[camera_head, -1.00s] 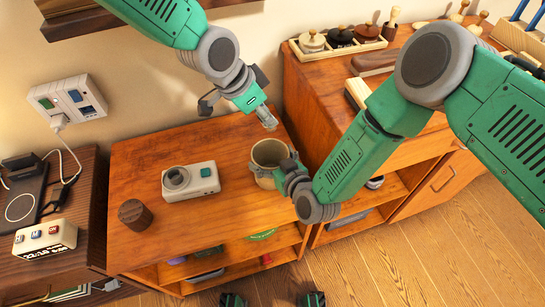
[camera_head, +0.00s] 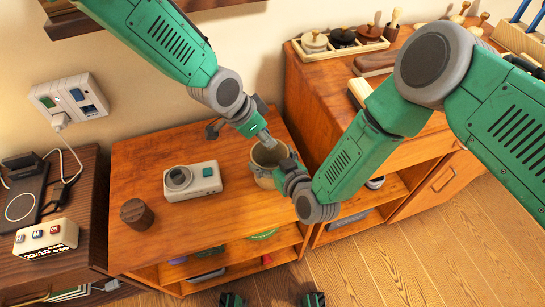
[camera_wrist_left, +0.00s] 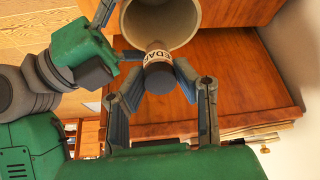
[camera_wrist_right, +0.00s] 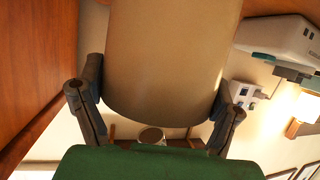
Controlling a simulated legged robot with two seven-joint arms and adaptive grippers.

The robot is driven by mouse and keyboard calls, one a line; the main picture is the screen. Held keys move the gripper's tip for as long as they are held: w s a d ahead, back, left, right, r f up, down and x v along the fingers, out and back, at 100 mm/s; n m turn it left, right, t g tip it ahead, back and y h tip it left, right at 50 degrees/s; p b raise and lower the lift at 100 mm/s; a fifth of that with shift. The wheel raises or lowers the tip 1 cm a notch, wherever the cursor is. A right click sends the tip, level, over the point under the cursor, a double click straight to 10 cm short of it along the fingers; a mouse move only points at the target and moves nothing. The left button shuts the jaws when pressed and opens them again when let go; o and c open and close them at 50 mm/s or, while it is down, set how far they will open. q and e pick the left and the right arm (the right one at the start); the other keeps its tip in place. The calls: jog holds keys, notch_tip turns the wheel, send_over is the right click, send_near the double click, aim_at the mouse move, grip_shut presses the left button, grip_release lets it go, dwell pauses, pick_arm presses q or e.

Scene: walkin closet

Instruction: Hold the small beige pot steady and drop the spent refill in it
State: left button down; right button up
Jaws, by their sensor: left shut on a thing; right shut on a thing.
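The small beige pot (camera_head: 262,178) stands on the wooden cabinet top, near its right end. My right gripper (camera_head: 285,174) is shut on the pot's side; in the right wrist view the pot (camera_wrist_right: 165,60) fills the space between the fingers (camera_wrist_right: 158,108). My left gripper (camera_head: 267,139) is above the pot's mouth, pointing down. In the left wrist view its fingers (camera_wrist_left: 160,80) are shut on the spent refill (camera_wrist_left: 158,68), a small dark-ended cylinder with a printed light label. The refill's far end overlaps the open mouth of the pot (camera_wrist_left: 183,12). The head view hides most of the refill.
A white device with a round dial (camera_head: 193,180) and a dark brown wooden cylinder (camera_head: 137,214) sit left of the pot on the cabinet top (camera_head: 200,230). A taller cabinet (camera_head: 310,110) stands close on the right. A clock (camera_head: 46,240) is at far left.

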pick_arm(q)
notch_tip(320, 180, down, 2)
jog(key=shift+a, duration=0.15)
pick_arm(e)
jog(key=shift+a+f, duration=0.1)
jog(key=shift+a, duration=0.05)
pick_arm(q)
jog(key=shift+f, duration=0.4)
jog(key=c, duration=1.2)
grip_release()
jog(key=v, duration=1.1)
jog(key=shift+a+r, duration=0.1)
jog(key=shift+r, duration=0.3)
